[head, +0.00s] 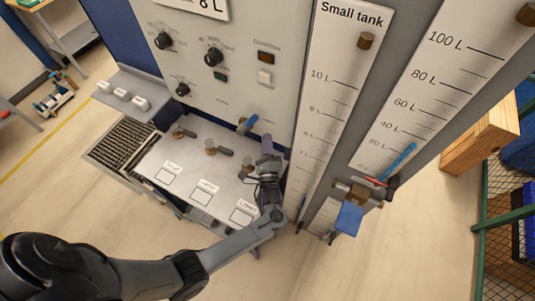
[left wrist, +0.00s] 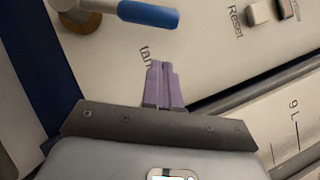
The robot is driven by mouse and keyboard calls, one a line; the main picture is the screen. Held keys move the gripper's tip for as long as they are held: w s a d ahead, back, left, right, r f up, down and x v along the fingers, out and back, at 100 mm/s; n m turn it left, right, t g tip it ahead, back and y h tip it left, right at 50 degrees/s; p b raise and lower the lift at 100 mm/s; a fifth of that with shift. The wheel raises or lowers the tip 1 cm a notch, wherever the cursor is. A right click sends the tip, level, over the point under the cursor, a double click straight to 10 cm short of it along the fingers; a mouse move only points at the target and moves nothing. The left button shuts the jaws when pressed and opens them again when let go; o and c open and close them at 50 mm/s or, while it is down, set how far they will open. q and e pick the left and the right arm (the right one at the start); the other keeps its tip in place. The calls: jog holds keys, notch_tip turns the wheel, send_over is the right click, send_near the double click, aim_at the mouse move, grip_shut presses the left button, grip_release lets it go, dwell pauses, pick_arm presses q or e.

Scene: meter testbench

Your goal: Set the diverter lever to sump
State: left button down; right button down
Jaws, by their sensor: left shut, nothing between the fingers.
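A blue lever (head: 247,124) on the lower front of the panel looks like the diverter lever. In the left wrist view, the blue lever (left wrist: 148,14) points right from a brass pivot (left wrist: 85,18), with partly hidden lettering starting "tan" below it. My left gripper (head: 267,143) has purple fingers, which also show in the left wrist view (left wrist: 162,70). They are closed together and empty, just right of and below the lever in the head view, and appear apart from it. No sump mark can be read. My right gripper is not in view.
Two grey-handled valves (head: 184,132) (head: 219,151) stand left of the lever above a white bench top (head: 200,180) with labels. The small tank scale (head: 335,90) rises close right of my gripper. Another blue handle (head: 400,160) is farther right.

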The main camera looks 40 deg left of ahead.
aim_at(248, 124)
pick_arm(q)
jog(key=shift+w+a+r+p, duration=0.15)
jog(key=shift+a+r+p, duration=0.2)
jog(key=shift+a, duration=0.3)
jog(key=shift+w+a+r+p, duration=0.15)
jog(key=shift+a+r+p, duration=0.2)
jog(key=shift+a, duration=0.35)
jog(key=shift+w+a+r+p, duration=0.15)
jog(key=shift+a+r+p, duration=0.2)
jog(key=shift+a, duration=0.3)
jog(key=shift+r, duration=0.15)
